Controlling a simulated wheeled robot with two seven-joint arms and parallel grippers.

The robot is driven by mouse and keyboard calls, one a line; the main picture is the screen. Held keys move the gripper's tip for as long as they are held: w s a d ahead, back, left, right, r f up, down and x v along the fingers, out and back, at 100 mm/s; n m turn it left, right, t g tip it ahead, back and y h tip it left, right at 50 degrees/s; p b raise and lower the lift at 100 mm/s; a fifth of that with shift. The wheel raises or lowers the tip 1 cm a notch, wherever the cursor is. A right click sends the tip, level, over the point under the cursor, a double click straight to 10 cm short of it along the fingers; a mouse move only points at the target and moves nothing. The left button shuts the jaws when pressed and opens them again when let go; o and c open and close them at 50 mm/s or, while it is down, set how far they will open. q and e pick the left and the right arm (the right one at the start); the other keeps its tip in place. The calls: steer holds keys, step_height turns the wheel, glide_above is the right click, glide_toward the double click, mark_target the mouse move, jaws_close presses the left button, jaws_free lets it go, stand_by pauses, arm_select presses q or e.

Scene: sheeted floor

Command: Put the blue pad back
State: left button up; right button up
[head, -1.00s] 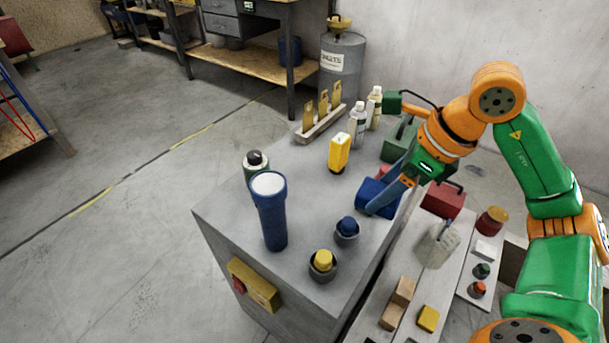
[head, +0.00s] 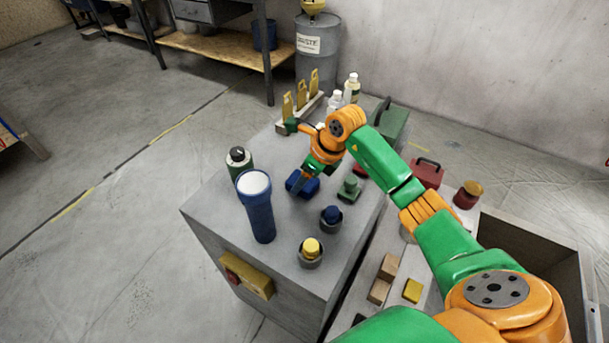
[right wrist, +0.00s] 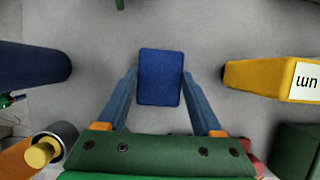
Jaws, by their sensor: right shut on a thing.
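The blue pad (head: 305,186) is a small dark blue block over the grey bench top, between the tall blue cylinder and a green knobbed piece. In the right wrist view the pad (right wrist: 161,78) sits between both fingers. My right gripper (head: 299,183) is shut on it, its arm reaching in from the right. I cannot tell whether the pad touches the bench. My left gripper is not in view.
The tall blue cylinder (head: 257,205) and dark green bottle (head: 239,162) stand left of the pad. Cups with blue (head: 331,217) and yellow (head: 310,252) knobs stand in front. A yellow block (right wrist: 272,78) is right of the gripper in the wrist view. The green piece (head: 350,188) is close by.

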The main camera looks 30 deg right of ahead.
steer(key=shift+f, duration=0.1)
steer(key=o, duration=1.4)
steer(key=shift+o, duration=0.2)
steer(key=shift+d+r, duration=0.1)
steer(key=shift+r, duration=0.25)
steer(key=v, duration=1.1)
steer(key=shift+r, duration=0.3)
steer(key=shift+s, duration=0.15)
